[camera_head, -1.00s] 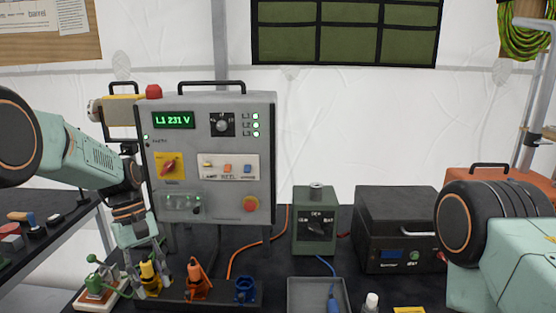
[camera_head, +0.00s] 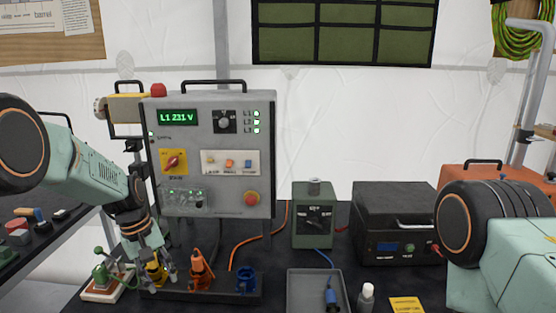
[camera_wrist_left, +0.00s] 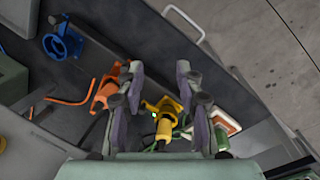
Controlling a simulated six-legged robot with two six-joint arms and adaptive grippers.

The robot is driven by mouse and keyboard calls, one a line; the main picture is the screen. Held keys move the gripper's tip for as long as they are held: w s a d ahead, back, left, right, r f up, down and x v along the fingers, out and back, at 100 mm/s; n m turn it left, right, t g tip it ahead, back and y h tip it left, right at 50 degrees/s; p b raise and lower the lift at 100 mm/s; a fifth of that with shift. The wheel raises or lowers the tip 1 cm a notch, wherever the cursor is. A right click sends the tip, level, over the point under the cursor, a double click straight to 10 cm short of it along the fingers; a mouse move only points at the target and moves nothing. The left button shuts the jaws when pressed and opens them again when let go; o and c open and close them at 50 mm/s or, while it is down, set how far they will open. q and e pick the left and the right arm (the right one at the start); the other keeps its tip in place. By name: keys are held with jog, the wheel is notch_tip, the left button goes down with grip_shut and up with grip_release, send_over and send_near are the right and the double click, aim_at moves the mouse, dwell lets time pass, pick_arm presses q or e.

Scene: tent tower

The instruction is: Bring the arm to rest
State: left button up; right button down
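My left gripper (camera_head: 154,276) is at the front left of the bench, over a yellow connector (camera_head: 155,272) in a dark rack. In the left wrist view the gripper (camera_wrist_left: 157,68) has its two fingers apart. The yellow connector (camera_wrist_left: 166,125) shows in the gap between them, and I cannot tell whether they touch it. My right arm (camera_head: 500,225) comes in at the right edge, and its gripper is out of the picture.
An orange connector (camera_head: 200,270) and a blue connector (camera_head: 245,281) stand right of the yellow one. A grey control panel (camera_head: 228,190) rises behind. A green-handled clamp (camera_head: 101,283) is at left. A grey tray (camera_head: 306,283) and a dark box (camera_head: 395,205) are to the right.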

pick_arm(q)
jog(key=s+d+f+m+t+y+b, duration=0.1)
jog(key=s+f+m+b, duration=0.15)
jog(key=s+f, duration=0.65)
jog(key=s+d+f+m+t+y+b, duration=0.1)
jog(key=s+f+m+t+b, duration=0.3)
jog(key=f, duration=0.8)
jog(key=s+f+g+b, duration=0.1)
jog(key=s+f+b, duration=0.2)
jog(key=s, duration=0.6)
jog(key=s+d+f+g+b, duration=0.1)
jog(key=s+f+g+b, duration=0.1)
jog(key=s+f, duration=0.3)
jog(key=s+d+f+g+b, duration=0.1)
jog(key=s+f+g+b, duration=0.1)
jog(key=s, duration=1.2)
notch_tip(320, 180, down, 2)
jog(key=shift+d+f+b, duration=0.1)
jog(key=shift+d+b, duration=0.15)
jog(key=shift+b, duration=0.6)
jog(key=shift+s, duration=0.1)
